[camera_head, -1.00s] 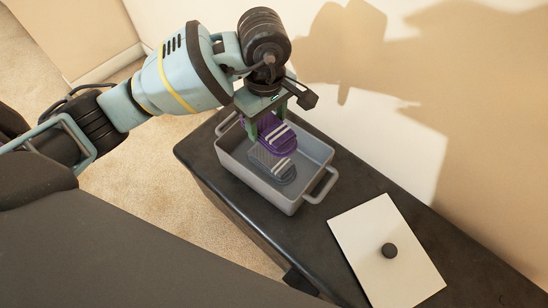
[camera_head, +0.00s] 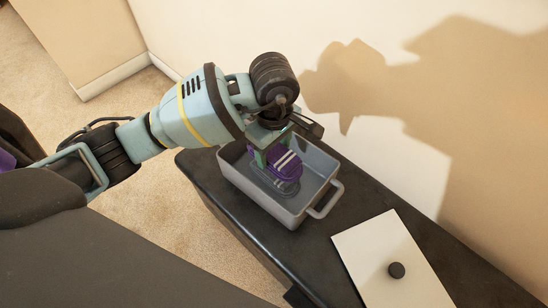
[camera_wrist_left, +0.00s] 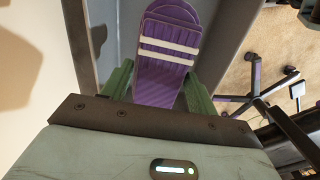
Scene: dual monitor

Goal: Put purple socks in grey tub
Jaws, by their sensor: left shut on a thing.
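The purple socks (camera_head: 287,165), folded and with two pale stripes, are held inside the grey tub (camera_head: 294,213). In the left wrist view the socks (camera_wrist_left: 170,48) stand out between the green fingers. My left gripper (camera_head: 269,157) points down into the tub and is shut on the socks. Grey socks with pale stripes (camera_head: 283,190) lie on the tub floor just below the purple socks; whether the two touch I cannot tell. My right gripper is not in view.
The tub stands on a dark cabinet top (camera_head: 336,226) near the wall. A white lid with a dark round knob (camera_head: 374,253) lies to the tub's right. The tub's near handle (camera_head: 328,200) sticks out toward the lid.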

